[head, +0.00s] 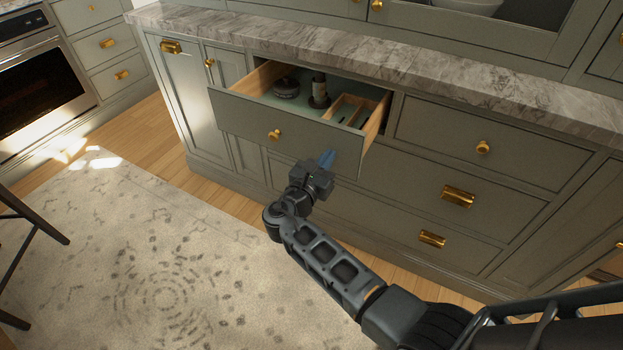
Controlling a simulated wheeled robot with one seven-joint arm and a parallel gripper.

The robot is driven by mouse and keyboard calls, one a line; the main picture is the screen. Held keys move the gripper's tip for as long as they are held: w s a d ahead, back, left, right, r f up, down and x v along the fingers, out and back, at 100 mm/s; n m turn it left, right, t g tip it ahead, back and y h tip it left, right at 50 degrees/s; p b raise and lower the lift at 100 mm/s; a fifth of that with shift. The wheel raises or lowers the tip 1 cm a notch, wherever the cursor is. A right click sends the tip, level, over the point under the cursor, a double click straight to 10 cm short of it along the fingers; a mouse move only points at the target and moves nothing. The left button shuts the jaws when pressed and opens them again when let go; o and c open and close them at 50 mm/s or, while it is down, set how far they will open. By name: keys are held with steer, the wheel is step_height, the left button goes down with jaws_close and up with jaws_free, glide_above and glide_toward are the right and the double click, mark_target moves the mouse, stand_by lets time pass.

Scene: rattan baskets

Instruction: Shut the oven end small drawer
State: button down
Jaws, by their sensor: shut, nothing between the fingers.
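The small drawer (240,118) nearer the oven is pulled well out of the grey-green cabinet. Its front has a round brass knob (274,134). Inside are a dark round tin (286,89), a dark upright item (319,90) and a wooden divider box (352,112). My gripper (327,158) is shut and empty. Its blue fingertips appear in front of the lower right part of the drawer front, right of the knob. I cannot tell whether they touch it.
The oven (40,85) stands at the far left. A marble counter (400,62) runs above the drawers. The small drawer at right (475,143) and the wide drawers below (430,190) are shut. A patterned rug (150,260) covers open floor. Dark furniture legs (30,225) stand at the left edge.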

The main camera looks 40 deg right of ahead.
steer(key=b, duration=0.7)
glide_above(360, 127)
steer(key=a, duration=0.1)
steer(key=shift+f, duration=0.15)
steer(key=shift+w+d+b, duration=0.1)
steer(key=shift+d+b, duration=0.2)
steer(key=shift+d, duration=0.15)
steer(key=shift+d+r, duration=0.1)
steer(key=shift+r, duration=0.15)
steer(key=shift+d+r, duration=0.1)
